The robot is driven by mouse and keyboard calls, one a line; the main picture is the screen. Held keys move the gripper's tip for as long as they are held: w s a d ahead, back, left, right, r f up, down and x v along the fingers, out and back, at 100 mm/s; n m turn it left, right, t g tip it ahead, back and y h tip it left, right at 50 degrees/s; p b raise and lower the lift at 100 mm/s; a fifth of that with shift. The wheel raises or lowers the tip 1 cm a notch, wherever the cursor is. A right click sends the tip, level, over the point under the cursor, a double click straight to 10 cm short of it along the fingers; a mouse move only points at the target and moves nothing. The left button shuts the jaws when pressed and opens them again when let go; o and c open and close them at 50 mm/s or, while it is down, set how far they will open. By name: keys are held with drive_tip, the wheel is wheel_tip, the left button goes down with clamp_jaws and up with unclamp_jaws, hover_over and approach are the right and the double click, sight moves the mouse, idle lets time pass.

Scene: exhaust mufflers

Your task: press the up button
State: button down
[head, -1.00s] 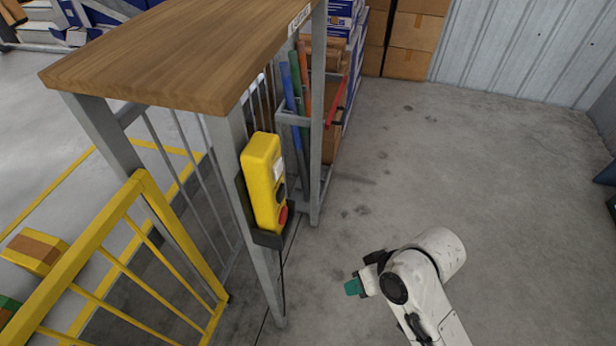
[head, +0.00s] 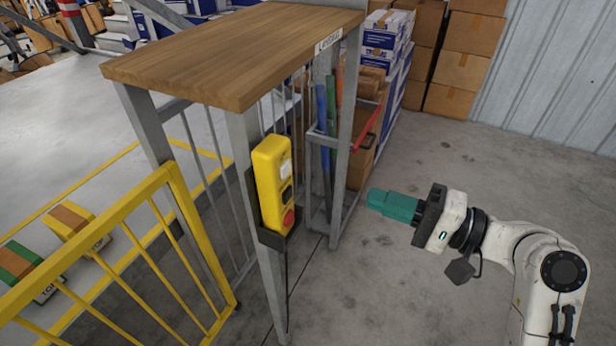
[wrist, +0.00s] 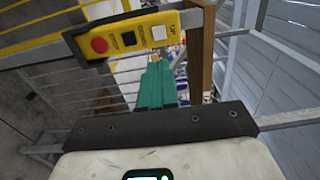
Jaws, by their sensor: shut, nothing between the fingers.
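The yellow button box (head: 268,165) hangs in a dark holder on the grey post of the wood-topped frame. Its up button, white and square, is at the upper end (head: 285,169), above a black button (head: 286,194) and a red round one (head: 288,217). In the wrist view the white up button (wrist: 158,33) sits beside a small label, just beyond my fingertips. My gripper (head: 372,198), with teal fingers, is shut and empty. In the head view it is right of the box, pointing left towards it, clearly apart. The wrist view shows the fingers (wrist: 155,68) too.
The wood-topped grey frame (head: 230,45) stands left of my arm. A rack with coloured tubes (head: 331,120) and a red handle (head: 367,128) is behind the box. A yellow railing (head: 100,240) is at the left. Floor on the right is clear.

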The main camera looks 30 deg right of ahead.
sight(287, 171)
drive_tip(key=p+x, duration=0.3)
drive_tip(key=x, duration=1.1)
drive_tip(key=shift+f, duration=0.1)
